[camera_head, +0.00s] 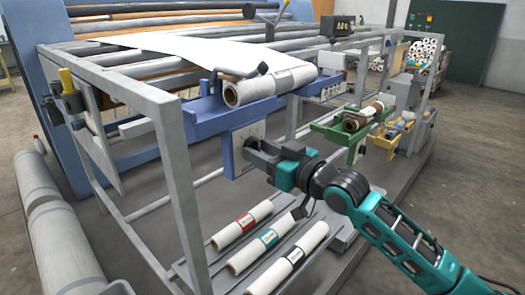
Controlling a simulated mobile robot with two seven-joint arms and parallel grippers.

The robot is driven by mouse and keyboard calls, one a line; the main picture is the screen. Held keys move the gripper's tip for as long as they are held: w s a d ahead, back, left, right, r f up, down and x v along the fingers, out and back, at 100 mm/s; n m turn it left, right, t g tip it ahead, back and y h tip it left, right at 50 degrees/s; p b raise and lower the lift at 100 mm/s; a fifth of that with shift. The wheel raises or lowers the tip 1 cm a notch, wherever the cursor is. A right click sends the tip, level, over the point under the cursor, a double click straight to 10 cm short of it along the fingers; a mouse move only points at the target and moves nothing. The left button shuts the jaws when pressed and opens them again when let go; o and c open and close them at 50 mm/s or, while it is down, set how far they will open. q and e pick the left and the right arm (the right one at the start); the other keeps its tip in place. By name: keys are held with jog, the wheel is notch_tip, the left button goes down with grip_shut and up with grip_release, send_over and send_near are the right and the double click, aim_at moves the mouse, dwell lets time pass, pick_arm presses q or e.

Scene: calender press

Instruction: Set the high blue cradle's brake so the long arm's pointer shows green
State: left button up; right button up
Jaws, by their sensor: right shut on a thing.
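The high blue cradle (205,122) stands on the near side of the grey frame and bears a white roll (255,88) whose sheet runs back over the rollers. A dark arm lies over this roll. A blue plate with a pale, dotted panel (247,137) hangs below the cradle. My right gripper (256,152) reaches in from the lower right and is shut at this panel, on what looks like the brake. The jaws hide the part that they hold. I cannot make out a pointer or any green mark on a scale. My left gripper is not in view.
A green cradle (338,136) with a roll stands to the right. Several white rolls lie low in front, one with a red label (241,224). A grey post (180,170) stands left of my gripper. Large wrapped rolls (58,235) lie on the floor at left.

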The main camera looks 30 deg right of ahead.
jog(key=o, duration=0.8)
jog(key=shift+o, duration=1.1)
jog(key=shift+s, duration=0.1)
jog(key=v, duration=1.2)
jog(key=shift+s+d, duration=0.15)
jog(key=shift+s, duration=0.15)
